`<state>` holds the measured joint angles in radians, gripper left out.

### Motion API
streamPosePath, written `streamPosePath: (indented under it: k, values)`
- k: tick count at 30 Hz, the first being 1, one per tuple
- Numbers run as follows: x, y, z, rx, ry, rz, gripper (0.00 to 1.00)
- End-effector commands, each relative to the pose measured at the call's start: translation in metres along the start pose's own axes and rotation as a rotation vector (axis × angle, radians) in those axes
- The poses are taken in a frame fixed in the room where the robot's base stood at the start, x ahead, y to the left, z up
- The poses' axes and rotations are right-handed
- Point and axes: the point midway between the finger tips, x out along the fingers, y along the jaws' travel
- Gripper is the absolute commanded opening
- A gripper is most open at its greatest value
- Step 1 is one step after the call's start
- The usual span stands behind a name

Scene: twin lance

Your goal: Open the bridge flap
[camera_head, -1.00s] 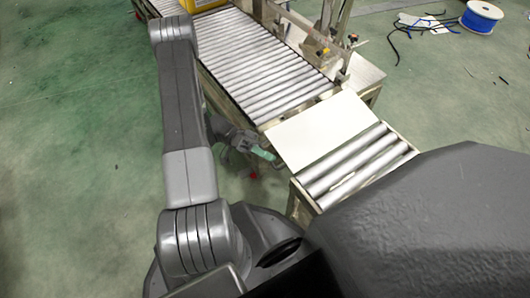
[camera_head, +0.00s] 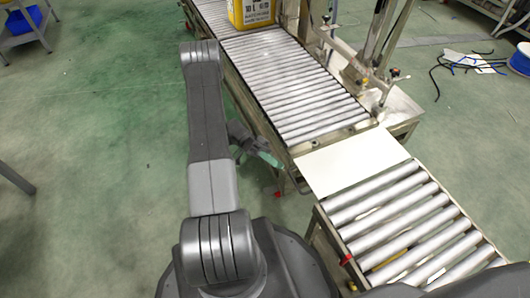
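The bridge flap (camera_head: 352,161) is a flat cream plate. It lies level across the gap between the far roller conveyor (camera_head: 290,85) and the near roller conveyor (camera_head: 405,215). My gripper (camera_head: 268,157) is small and partly hidden behind my own arm, with greenish fingers pointing right. In the picture it is just left of the flap, beside the end of the far conveyor. I see no contact with the flap. Whether its fingers are open or shut is too small to tell.
A yellow canister (camera_head: 252,14) stands on the far conveyor. A metal frame with a post (camera_head: 375,60) rises right of that conveyor. A red part (camera_head: 347,259) sticks out from the near conveyor's left side. Green floor (camera_head: 90,150) on the left is mostly clear.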

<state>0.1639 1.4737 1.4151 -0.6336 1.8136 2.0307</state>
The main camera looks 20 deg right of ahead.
Motion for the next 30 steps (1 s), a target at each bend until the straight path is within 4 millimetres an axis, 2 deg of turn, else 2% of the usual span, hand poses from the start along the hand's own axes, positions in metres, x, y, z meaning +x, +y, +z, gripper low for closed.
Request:
streamPosePath:
  k: [3, 9, 20, 25, 28, 30]
  values:
    - [-0.023, 0.000, 0.000, 0.002, 0.000, -0.003, 0.31]
    - [-0.045, 0.000, 0.000, 0.001, 0.001, 0.000, 0.31]
    - [-0.051, -0.001, 0.000, -0.001, 0.000, 0.000, 0.31]
    - [-0.055, 0.000, 0.003, -0.032, 0.040, -0.009, 0.01]
    - [-0.067, 0.001, 0.009, -0.128, 0.162, -0.030, 0.00]
    - [-0.082, 0.003, 0.016, -0.236, 0.302, -0.042, 0.00]
